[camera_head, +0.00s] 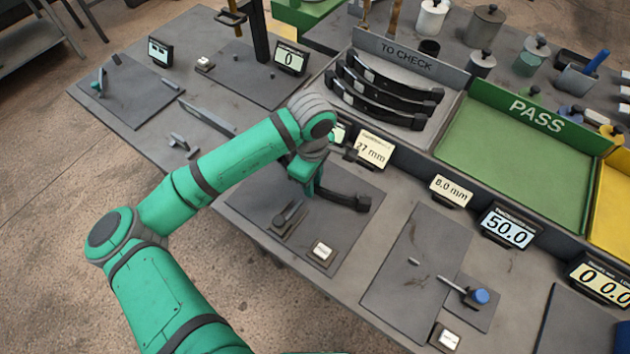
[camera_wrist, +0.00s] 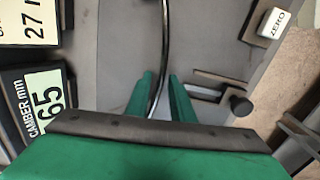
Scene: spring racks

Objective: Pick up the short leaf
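A dark curved leaf (camera_head: 348,200) lies on the camber gauge's dark plate, partly hidden by my arm in the head view. In the wrist view the leaf (camera_wrist: 165,30) shows as a thin curved strip running down between my fingers. My gripper (camera_wrist: 160,77) is open, with a green finger on each side of the leaf and visible gaps beside it. In the head view my gripper (camera_head: 308,188) is low over the plate, at the leaf. More dark curved leaves (camera_head: 385,95) stand in the TO CHECK bay; I cannot tell from lengths which leaf is short.
The camber display (camera_wrist: 47,100) and a 27 mm card (camera_head: 374,150) stand beside the plate. A ZERO button (camera_head: 321,251) and a slide with a dark knob (camera_wrist: 240,105) are near the front. The green PASS bay (camera_head: 520,150) is empty.

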